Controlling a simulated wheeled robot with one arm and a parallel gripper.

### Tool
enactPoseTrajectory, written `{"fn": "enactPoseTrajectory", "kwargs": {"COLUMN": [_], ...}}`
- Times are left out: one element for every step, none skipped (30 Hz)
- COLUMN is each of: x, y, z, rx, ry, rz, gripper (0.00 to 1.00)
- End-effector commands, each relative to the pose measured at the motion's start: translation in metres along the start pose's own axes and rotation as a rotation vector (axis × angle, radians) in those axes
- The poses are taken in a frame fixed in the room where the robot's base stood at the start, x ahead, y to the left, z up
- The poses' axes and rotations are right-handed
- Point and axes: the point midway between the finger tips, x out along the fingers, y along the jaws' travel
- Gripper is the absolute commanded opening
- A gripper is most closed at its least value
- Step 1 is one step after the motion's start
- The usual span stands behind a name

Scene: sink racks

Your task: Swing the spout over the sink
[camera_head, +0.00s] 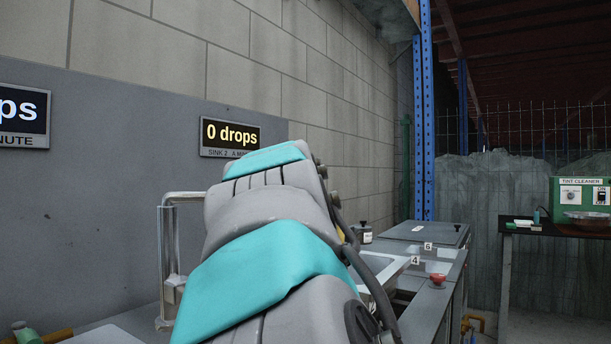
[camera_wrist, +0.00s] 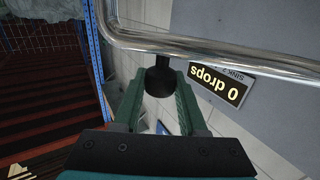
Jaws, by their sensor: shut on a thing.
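The chrome spout (camera_wrist: 215,50) crosses the top of the wrist view as a bent tube. Its dark nozzle (camera_wrist: 160,78) hangs between the two green fingers of my gripper (camera_wrist: 160,84), which is shut on it. In the head view a chrome tube (camera_head: 161,240) rises left of my arm and bends over toward it; my arm hides where it leads. My gripper is hidden behind my arm there.
A sign reading "0 drops" (camera_head: 230,134) hangs on the grey wall. A blue rack post (camera_head: 424,120) stands behind. A green tint cleaner box (camera_head: 580,192) is on a table at right.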

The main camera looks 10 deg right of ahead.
Motion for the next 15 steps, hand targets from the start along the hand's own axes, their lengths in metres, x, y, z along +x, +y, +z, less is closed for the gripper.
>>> {"fn": "enactPoseTrajectory", "kwargs": {"x": [-0.006,-0.008,-0.011,-0.013,-0.014,-0.015,-0.016,-0.017,-0.017,-0.017,-0.017,-0.017,-0.017,-0.017,-0.017], "y": [-0.002,-0.003,-0.005,-0.005,-0.006,-0.007,-0.007,-0.008,-0.008,-0.008,-0.008,-0.008,-0.008,-0.008,-0.008], "z": [-0.001,-0.001,-0.001,-0.002,-0.002,-0.002,-0.002,-0.002,-0.002,-0.002,-0.002,-0.002,-0.002,-0.002,-0.002], "rx": [-0.001,-0.001,0.0,0.0,0.0,0.0,0.0,-0.001,-0.001,0.0,-0.001,0.0,0.0,0.0,0.0], "ry": [0.002,0.002,0.002,0.003,0.003,0.003,0.003,0.002,0.002,0.002,0.002,0.002,0.002,0.002,0.002], "rz": [0.003,0.005,0.007,0.008,0.009,0.01,0.01,0.011,0.011,0.011,0.011,0.011,0.011,0.011,0.011], "gripper": [0.0,0.0,0.0,0.0,0.0,0.0,0.0,0.0,0.0,0.0,0.0,0.0,0.0,0.0,0.0]}}
